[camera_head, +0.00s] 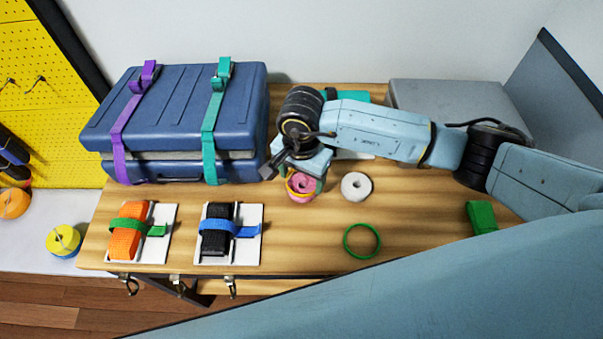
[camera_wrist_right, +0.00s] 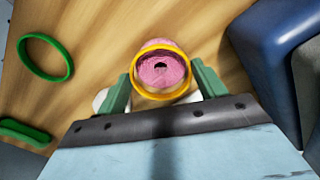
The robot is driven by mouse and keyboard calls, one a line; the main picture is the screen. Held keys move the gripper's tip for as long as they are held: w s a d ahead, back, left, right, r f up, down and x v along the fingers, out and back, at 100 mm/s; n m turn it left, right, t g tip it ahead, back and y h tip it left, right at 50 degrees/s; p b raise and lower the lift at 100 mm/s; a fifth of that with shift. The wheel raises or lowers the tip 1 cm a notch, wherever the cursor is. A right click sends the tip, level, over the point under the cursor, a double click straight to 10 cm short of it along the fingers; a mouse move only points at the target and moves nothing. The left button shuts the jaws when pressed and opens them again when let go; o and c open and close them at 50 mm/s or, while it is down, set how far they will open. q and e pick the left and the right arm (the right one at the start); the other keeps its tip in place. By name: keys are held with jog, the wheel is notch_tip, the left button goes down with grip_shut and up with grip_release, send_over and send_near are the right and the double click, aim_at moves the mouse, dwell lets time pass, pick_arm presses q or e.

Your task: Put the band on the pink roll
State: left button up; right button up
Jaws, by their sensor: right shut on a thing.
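The pink roll (camera_head: 304,184) stands on the wooden table below my right gripper (camera_head: 302,181). In the right wrist view the pink roll (camera_wrist_right: 160,70) shows through the yellow-orange band (camera_wrist_right: 161,97). The band lies between the two green fingers of my right gripper (camera_wrist_right: 161,80), which is shut on it. Pink also shows just beyond the band's far edge. I cannot tell whether the band is around the roll or still above it. In the head view the band (camera_head: 299,198) is partly hidden by the gripper. My left gripper is not in view.
A white-grey roll (camera_head: 356,186) stands right of the pink roll. A green band (camera_head: 362,241) lies in front, with clear table around it. A blue case (camera_head: 180,110) with purple and teal straps stands left. Orange (camera_head: 125,236) and black (camera_head: 216,237) strap bundles lie at front left.

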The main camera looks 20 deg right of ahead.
jog(key=shift+f+b, duration=0.35)
jog(key=shift+b, duration=0.35)
dwell(1.3)
jog(key=shift+f+b, duration=0.95)
jog(key=shift+b, duration=0.35)
dwell(1.4)
jog(key=o, duration=1)
jog(key=shift+r, duration=0.1)
jog(key=shift+r+p, duration=2.3)
jog(key=shift+r, duration=1.65)
jog(key=shift+s, duration=0.15)
